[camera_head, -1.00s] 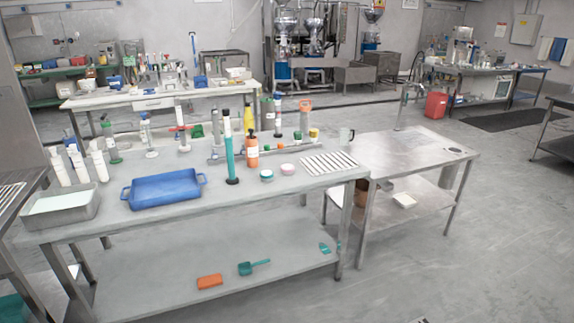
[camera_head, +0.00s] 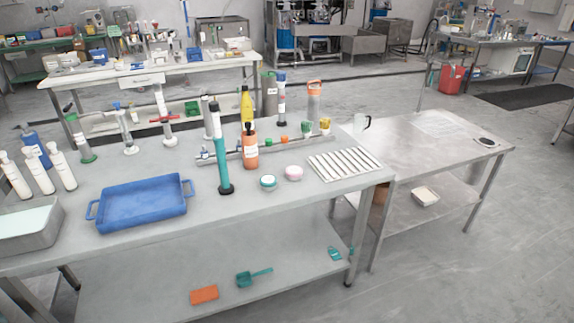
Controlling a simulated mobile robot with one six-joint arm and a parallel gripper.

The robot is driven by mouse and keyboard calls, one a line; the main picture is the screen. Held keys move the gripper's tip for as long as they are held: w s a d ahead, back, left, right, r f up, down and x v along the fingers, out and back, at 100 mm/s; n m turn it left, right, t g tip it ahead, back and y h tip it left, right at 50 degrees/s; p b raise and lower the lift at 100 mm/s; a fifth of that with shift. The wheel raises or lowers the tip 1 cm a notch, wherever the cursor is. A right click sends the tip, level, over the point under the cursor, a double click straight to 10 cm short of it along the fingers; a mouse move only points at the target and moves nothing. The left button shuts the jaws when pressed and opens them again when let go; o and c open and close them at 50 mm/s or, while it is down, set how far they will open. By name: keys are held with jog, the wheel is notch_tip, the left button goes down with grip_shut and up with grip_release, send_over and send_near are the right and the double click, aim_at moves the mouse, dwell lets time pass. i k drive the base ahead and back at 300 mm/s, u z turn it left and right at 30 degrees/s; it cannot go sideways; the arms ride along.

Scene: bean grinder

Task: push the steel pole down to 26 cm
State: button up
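Several upright pole-like things stand on the near grey table (camera_head: 330,200); I cannot tell which is the steel pole. Slim pale stands (camera_head: 161,103) and (camera_head: 125,130) are to the left. A white column with a blue top (camera_head: 282,97) stands at the back. No 26 cm mark is readable. My gripper is not in view.
A blue tray (camera_head: 140,204) and white bottles (camera_head: 62,168) are left of the teal pole. An orange bottle (camera_head: 250,150), two small round tubs (camera_head: 293,173) and a slatted rack (camera_head: 345,164) are right of it.

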aim_at(213, 106)
jog(key=i, duration=0.85)
jog(key=u, duration=0.55)
jog(key=i, duration=0.65)
jog(key=u, duration=0.3)
